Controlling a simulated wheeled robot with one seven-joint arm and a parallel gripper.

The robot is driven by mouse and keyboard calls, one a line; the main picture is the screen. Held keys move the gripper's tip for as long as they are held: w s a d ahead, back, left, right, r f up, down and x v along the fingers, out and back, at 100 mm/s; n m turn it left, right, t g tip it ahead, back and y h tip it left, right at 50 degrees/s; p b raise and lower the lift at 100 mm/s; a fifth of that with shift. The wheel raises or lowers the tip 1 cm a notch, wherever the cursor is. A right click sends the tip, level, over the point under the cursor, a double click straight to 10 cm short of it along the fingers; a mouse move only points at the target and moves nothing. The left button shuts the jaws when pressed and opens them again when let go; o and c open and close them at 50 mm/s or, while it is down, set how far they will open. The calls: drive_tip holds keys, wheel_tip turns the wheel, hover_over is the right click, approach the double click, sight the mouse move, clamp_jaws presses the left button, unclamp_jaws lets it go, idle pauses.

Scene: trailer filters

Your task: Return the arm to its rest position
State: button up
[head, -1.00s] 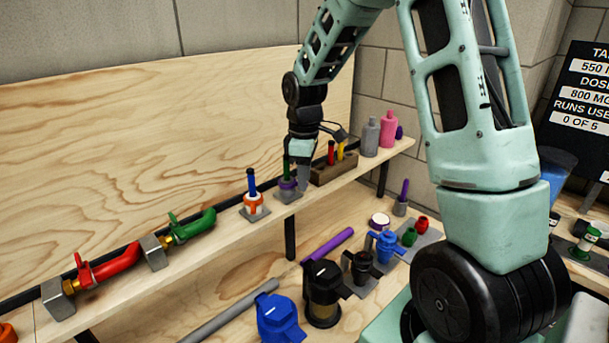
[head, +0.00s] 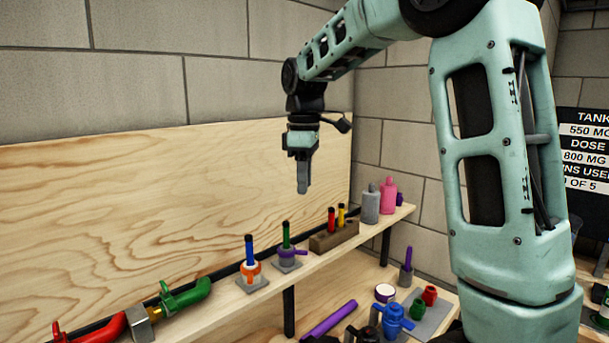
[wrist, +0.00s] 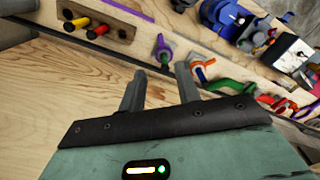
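My gripper (head: 303,185) hangs in the air above the shelf, pointing down, in front of the plywood backboard. In the wrist view its two fingers (wrist: 158,88) stand apart with nothing between them. My teal arm reaches in from the right and bends down to it. Below it on the shelf, a green stick (head: 286,234) stands upright in a purple-ringed holder (head: 290,254). A blue stick (head: 249,249) stands in an orange-ringed holder (head: 251,271) to its left. The gripper touches neither.
A wooden block (head: 334,236) holds red and yellow sticks. Grey (head: 370,205) and pink (head: 388,194) bottles stand at the shelf's right end. Red (head: 92,330) and green (head: 185,297) valve pipes lie at left. Lower bench holds a blue valve (head: 394,318) and purple rod (head: 329,318). Air around the gripper is clear.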

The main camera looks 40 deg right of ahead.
drive_tip(key=shift+r, duration=0.85)
